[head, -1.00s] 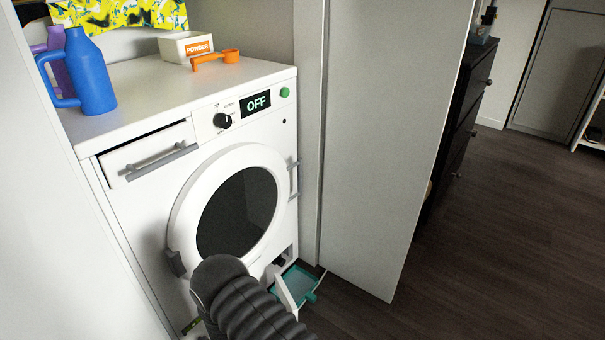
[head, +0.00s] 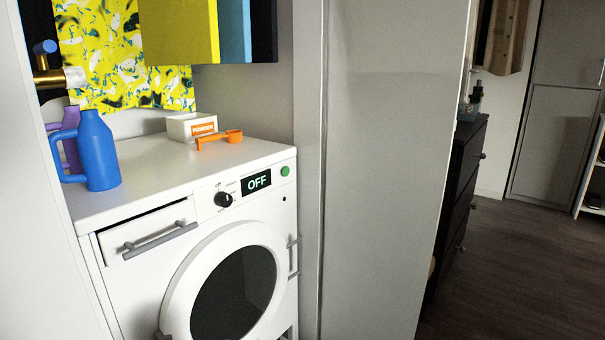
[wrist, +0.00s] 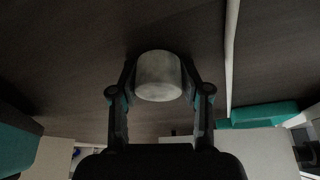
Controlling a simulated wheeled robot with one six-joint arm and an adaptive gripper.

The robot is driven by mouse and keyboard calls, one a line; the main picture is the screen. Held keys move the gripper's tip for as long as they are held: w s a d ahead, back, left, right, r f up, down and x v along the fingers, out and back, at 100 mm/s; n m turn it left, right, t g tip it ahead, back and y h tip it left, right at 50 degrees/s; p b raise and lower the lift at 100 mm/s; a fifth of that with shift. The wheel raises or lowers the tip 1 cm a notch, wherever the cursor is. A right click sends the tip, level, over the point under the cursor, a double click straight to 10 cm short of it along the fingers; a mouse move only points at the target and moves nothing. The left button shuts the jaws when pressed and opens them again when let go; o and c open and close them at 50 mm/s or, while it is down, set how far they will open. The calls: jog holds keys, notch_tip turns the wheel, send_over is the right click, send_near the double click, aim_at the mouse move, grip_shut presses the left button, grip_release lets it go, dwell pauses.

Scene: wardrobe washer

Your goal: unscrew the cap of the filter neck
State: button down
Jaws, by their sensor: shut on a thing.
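In the wrist view, a pale grey cylindrical cap (wrist: 158,77) sits between the two dark fingers of my gripper (wrist: 157,88). The fingers are shut on its sides. Dark wooden floor shows around the cap's far end, and I cannot make out the filter neck in either view. Whether the cap still touches a thread cannot be told. In the head view, the white washer (head: 150,290) has its round door (head: 182,290) closed and its display (head: 256,182) reads OFF. My gripper and the washer's lower front are outside the head view.

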jog(key=shift+f, duration=0.6)
jog(key=shift+c, duration=2.1)
grip_release()
jog(key=shift+d+f, duration=0.1)
jog(key=shift+f, duration=0.1)
jog(key=shift+s+r, duration=0.1)
jog(key=shift+r, duration=0.05)
jog(key=shift+r, duration=0.1)
jog(key=o, duration=0.4)
jog(key=shift+r, duration=0.25)
